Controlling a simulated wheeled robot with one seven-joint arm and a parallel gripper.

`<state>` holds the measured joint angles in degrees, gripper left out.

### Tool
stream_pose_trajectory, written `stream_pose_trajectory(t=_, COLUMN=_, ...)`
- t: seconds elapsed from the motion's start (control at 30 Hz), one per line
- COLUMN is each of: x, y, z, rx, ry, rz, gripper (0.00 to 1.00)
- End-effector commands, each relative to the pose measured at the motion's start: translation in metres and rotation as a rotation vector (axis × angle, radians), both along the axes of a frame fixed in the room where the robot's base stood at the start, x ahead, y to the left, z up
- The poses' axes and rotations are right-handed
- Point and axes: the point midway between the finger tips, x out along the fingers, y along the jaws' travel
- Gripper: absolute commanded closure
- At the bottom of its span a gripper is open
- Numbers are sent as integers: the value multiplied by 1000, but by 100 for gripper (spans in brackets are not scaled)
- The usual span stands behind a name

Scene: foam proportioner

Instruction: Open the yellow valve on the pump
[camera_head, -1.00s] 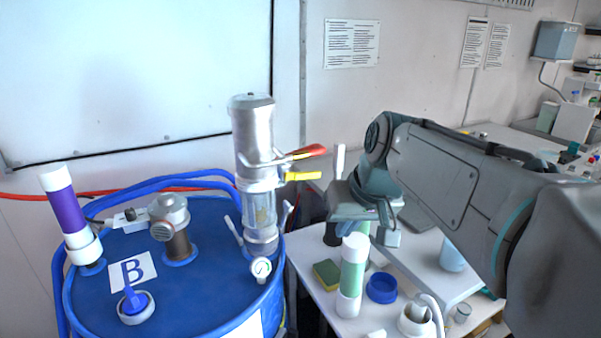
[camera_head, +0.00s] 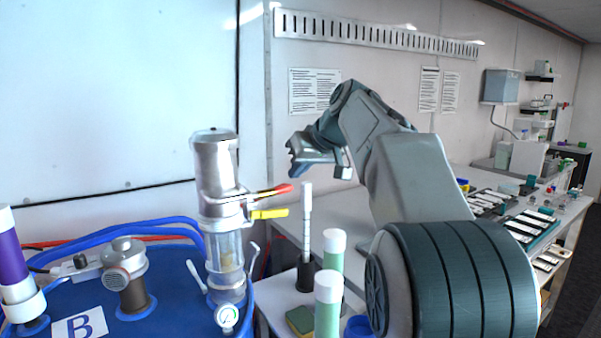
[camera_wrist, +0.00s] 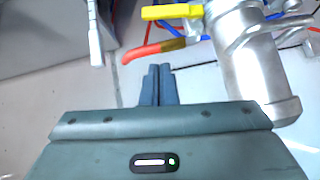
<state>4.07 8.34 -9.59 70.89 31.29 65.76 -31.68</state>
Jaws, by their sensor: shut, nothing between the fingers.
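The metal pump (camera_head: 218,185) stands upright on the blue drum (camera_head: 165,300) at the lower left of the head view. Its yellow valve handle (camera_head: 268,213) sticks out to the right, just below a red lever (camera_head: 275,190). In the wrist view the yellow handle (camera_wrist: 172,12) is at the top, the red lever (camera_wrist: 152,50) is nearer my fingers, and the silver pump body (camera_wrist: 250,60) is at the right. My gripper (camera_wrist: 158,72) is shut and empty, apart from both handles. In the head view my gripper (camera_head: 292,160) is right of the pump and higher than the handles.
A white stick (camera_head: 306,225) in a dark holder stands below my gripper. Green-and-white bottles (camera_head: 328,300) and a sponge (camera_head: 300,319) are on the bench beside the drum. Trays and small items (camera_head: 530,225) lie on the bench at right. The wall is behind.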

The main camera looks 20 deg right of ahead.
Motion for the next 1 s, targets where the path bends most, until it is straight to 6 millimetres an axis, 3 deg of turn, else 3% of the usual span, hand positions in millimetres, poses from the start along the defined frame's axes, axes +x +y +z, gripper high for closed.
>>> stream_pose_trajectory(t=0.27, x=40, y=20, z=-45, rx=1, ry=5, rz=1, gripper=100)
stream_pose_trajectory(t=0.5, x=38, y=24, z=-75, rx=0, ry=2, rz=0, gripper=100)
stream_pose_trajectory(t=1.0, x=38, y=25, z=-84, rx=0, ry=1, rz=-1, gripper=100)
